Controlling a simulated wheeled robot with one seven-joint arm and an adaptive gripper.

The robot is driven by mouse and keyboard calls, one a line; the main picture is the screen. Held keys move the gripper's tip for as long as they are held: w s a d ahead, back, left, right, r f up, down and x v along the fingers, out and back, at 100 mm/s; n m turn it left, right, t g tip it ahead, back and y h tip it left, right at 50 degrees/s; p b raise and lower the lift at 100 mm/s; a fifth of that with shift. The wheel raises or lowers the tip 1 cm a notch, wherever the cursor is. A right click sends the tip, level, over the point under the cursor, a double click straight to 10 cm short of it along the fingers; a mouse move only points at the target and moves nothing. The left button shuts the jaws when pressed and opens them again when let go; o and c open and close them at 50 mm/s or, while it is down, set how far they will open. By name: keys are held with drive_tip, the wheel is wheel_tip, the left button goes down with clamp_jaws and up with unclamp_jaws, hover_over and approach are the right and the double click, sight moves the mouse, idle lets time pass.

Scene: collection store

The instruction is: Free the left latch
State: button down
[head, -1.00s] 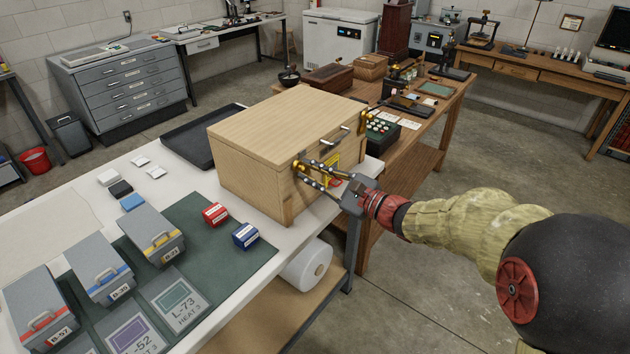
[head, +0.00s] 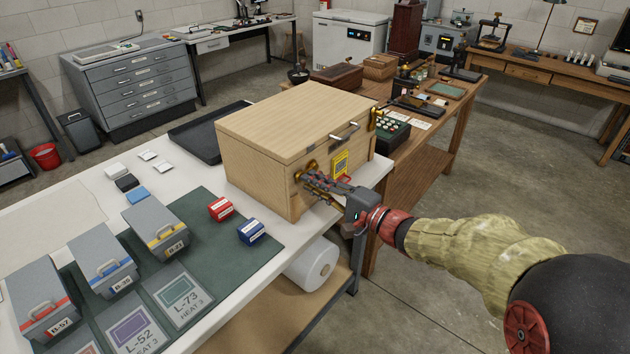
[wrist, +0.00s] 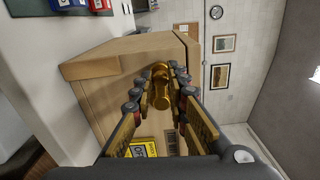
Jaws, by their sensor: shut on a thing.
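A pale wooden box (head: 255,155) with its lid down stands on the table. The brass left latch (head: 307,168) is on its front face, near the left corner. My gripper (head: 313,180) is at that latch, its fingers close together on it. In the wrist view the brass latch (wrist: 162,85) lies between the two fingers of my gripper (wrist: 163,78), which is shut on it. The fingers partly hide the latch in the head view. A second brass latch (head: 375,118) is at the right of the front, beyond a metal handle (head: 344,133).
A yellow label (head: 340,165) is on the box front beside my fingers. Red (head: 221,209) and blue (head: 251,231) small boxes and grey cases (head: 155,231) stand left of the box on the table. Floor to the right is clear.

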drive_tip(key=shift+f+n, duration=0.25)
drive_tip(key=shift+n, duration=0.25)
drive_tip(key=shift+f, duration=0.1)
drive_tip(key=c, duration=1.7)
unclamp_jaws()
drive_tip(key=shift+c, duration=0.2)
drive_tip(key=v, duration=1.2)
